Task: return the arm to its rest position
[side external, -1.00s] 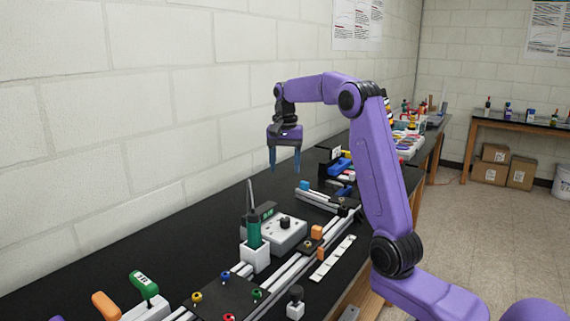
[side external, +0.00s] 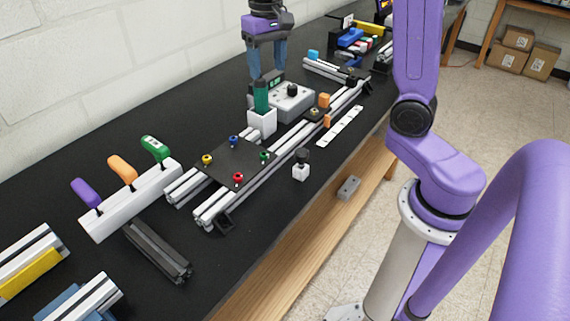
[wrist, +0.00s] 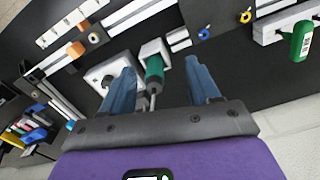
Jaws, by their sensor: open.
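My gripper (side external: 267,72) has a purple body and two blue fingers, open with nothing held. In the side view it hangs fingers down above the far part of the bench, and its upper arm links run out of the top of the picture. The green-handled driver (side external: 261,97) stands upright in a white holder (side external: 262,124), just below the fingers in the picture. In the wrist view the driver (wrist: 154,69) shows in the gap between the open fingers (wrist: 160,66); I see no contact. The exact height between them is unclear.
The aluminium extrusion frame with a black plate (side external: 228,163) and coloured knobs lies on the black bench. A grey box with a black knob (side external: 291,100) stands beside the holder. A white rack (side external: 130,200) holds purple, orange and green handles.

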